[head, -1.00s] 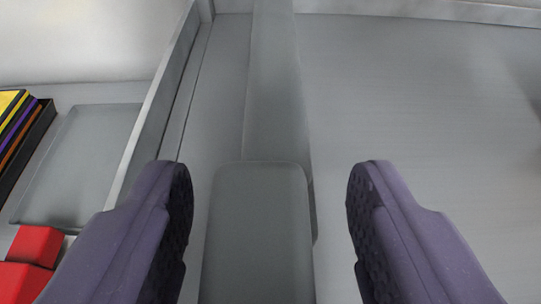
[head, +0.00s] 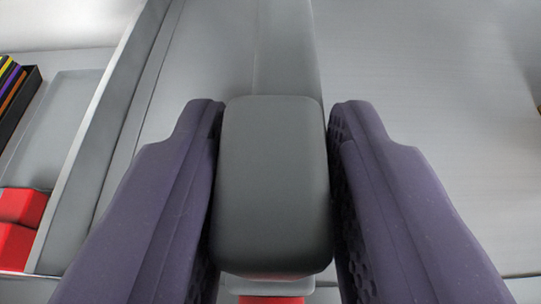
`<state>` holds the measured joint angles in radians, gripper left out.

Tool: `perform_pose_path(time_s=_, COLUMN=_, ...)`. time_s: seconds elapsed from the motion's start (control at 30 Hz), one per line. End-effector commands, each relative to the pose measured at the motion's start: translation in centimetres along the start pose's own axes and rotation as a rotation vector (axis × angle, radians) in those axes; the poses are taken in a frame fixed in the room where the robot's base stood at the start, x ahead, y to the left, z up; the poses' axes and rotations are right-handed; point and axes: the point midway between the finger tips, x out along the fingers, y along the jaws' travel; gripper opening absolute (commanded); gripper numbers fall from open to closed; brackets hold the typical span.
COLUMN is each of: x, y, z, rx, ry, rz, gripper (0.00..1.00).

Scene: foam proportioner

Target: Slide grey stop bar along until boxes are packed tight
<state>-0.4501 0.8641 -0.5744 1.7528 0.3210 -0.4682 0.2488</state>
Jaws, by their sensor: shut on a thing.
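The grey stop bar (head: 285,45) runs away from me up the middle of the head view, over a grey metal floor. Its near end is a raised rounded grey block (head: 272,185). My gripper (head: 272,175) has its two purple padded fingers on either side of this block and is shut on it. A red piece (head: 270,299) shows partly at the bottom edge, below the block; the rest of it is hidden. I cannot tell whether it touches the bar.
A raised metal wall (head: 95,135) runs along the left of the bar. Beyond it are red boxes (head: 15,225), a flat grey plate (head: 60,125) and a black tray (head: 22,98) with coloured strips. The metal floor (head: 430,80) right of the bar is clear.

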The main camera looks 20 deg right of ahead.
Motion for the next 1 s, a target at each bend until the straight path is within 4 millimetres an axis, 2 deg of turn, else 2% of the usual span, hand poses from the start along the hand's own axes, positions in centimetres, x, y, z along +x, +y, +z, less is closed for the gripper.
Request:
perform_pose_path(time_s=0.03, x=0.2, y=1.7, z=0.3, rx=0.005, ry=0.001, rz=0.007, gripper=0.00)
perform_pose_path(time_s=0.17, x=0.2, y=5.8, z=0.4, rx=0.006, ry=0.001, rz=0.008, gripper=0.00)
perform_pose_path(time_s=0.7, x=-0.1, y=25.1, z=0.0, rx=0.003, ry=-0.002, rz=0.009, gripper=0.00)
perform_pose_path(time_s=1.0, x=-0.3, y=34.3, z=-0.2, rx=0.003, ry=-0.003, rz=0.007, gripper=0.00)
